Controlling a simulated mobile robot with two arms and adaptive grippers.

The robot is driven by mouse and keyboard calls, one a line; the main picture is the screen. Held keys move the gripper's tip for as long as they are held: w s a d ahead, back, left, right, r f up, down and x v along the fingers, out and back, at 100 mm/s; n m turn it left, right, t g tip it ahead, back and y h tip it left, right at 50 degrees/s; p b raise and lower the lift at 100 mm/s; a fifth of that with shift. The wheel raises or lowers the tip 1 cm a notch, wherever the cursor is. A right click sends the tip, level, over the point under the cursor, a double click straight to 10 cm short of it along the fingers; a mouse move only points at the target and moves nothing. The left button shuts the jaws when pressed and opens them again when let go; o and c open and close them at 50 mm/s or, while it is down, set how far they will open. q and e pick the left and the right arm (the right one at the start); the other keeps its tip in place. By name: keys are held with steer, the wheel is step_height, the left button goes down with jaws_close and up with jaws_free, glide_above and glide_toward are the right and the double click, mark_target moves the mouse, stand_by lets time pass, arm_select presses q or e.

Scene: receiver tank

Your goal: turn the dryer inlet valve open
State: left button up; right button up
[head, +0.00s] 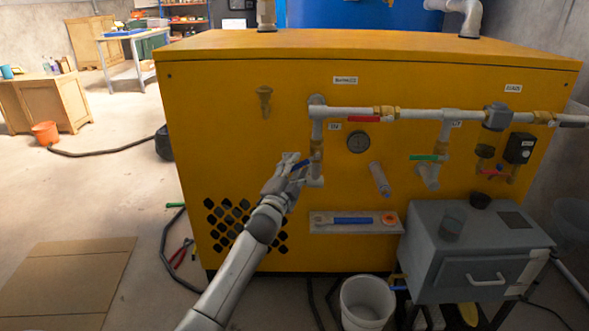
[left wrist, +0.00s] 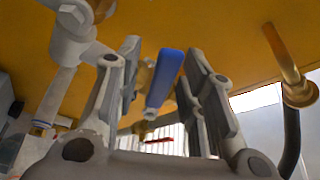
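A blue-handled valve (head: 303,164) sits on the left vertical pipe of the yellow cabinet. Its blue lever (left wrist: 165,78) also shows in the left wrist view, between the two fingers of my left gripper (left wrist: 165,95). The fingers are apart with gaps beside the lever, so the gripper (head: 289,164) is open around it. A red-handled valve (head: 363,119) is on the top horizontal pipe, its handle along the pipe. A green-handled valve (head: 424,157) is on the right vertical pipe. Labels are too small to read, so I cannot tell which is the dryer inlet. My right gripper is not in view.
A gauge (head: 358,142) is right of the gripper. A shelf with a blue bar (head: 352,221) juts out below. A grey box (head: 475,252) and a white bucket (head: 367,302) stand at the lower right. Open floor with cardboard (head: 70,283) lies left.

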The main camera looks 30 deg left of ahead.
arm_select(q)
steer(key=v, duration=1.2)
stand_by(2.7)
